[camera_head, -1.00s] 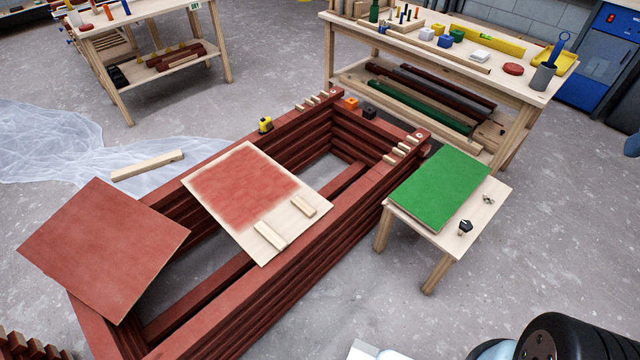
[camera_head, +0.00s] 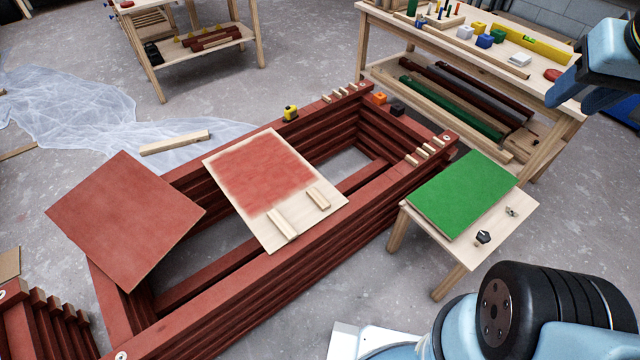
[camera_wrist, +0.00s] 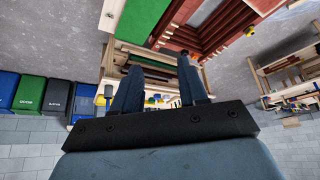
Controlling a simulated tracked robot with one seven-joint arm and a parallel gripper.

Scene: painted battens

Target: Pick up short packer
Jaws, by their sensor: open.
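Two small pale wood packers lie on the part-red board (camera_head: 290,230) that rests across the dark red timber frame. The shorter one (camera_head: 318,197) lies to the right, near the board's right edge. The longer one (camera_head: 282,224) lies to its left. My gripper (camera_wrist: 159,62) shows in the wrist view with its two dark fingers apart and nothing between them. That view is upside down and faces the workbench and wall. It does not show the packers clearly.
A plain red board (camera_head: 125,215) lies across the frame's (camera_head: 240,318) left part. A low table (camera_head: 452,250) with a green board (camera_head: 462,193) stands right of the frame. A loaded workbench (camera_head: 470,55) is behind. Several small pale sticks lie on the frame's far corners.

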